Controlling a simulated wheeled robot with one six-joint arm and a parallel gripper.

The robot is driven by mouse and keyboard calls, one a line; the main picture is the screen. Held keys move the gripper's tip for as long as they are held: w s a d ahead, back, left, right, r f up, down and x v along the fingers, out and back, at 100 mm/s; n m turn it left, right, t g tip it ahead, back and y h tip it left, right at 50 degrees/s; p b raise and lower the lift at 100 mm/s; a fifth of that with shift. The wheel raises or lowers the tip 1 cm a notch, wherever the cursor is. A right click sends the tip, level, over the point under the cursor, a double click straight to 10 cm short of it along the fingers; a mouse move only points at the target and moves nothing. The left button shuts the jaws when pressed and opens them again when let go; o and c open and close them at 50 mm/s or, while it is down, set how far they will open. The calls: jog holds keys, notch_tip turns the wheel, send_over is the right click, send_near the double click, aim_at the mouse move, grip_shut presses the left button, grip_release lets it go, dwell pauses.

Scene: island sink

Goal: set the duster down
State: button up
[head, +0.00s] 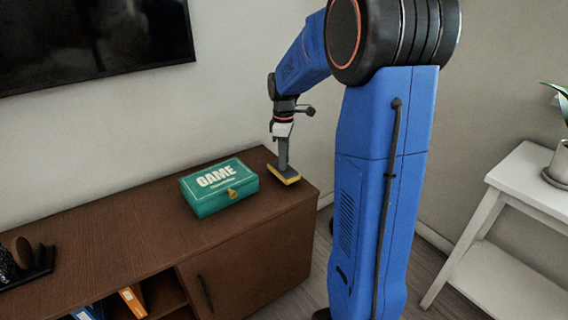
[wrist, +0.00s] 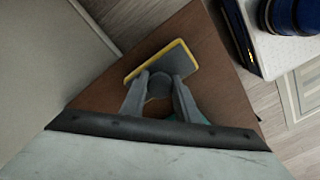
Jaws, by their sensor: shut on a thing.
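The duster (head: 284,174) has a grey top and a yellow edge or underside. It is at the right end of the brown cabinet top (head: 110,232), to the right of the green game box. My gripper (head: 283,142) points down above it, shut on its grey upright part. In the wrist view the duster's flat grey head with yellow rim (wrist: 166,62) lies just beyond my gripper's fingers (wrist: 160,88). The head is at or very near the cabinet surface; I cannot tell whether it touches.
A green game box (head: 218,186) sits left of the duster. A dark item (head: 28,262) stands at the cabinet's left end. A white side table (head: 530,175) with a potted plant (head: 558,160) is at the right. The cabinet top between box and dark item is clear.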

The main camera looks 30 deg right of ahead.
jog(key=shift+f, duration=0.9)
jog(key=shift+f, duration=0.15)
jog(key=o, duration=1)
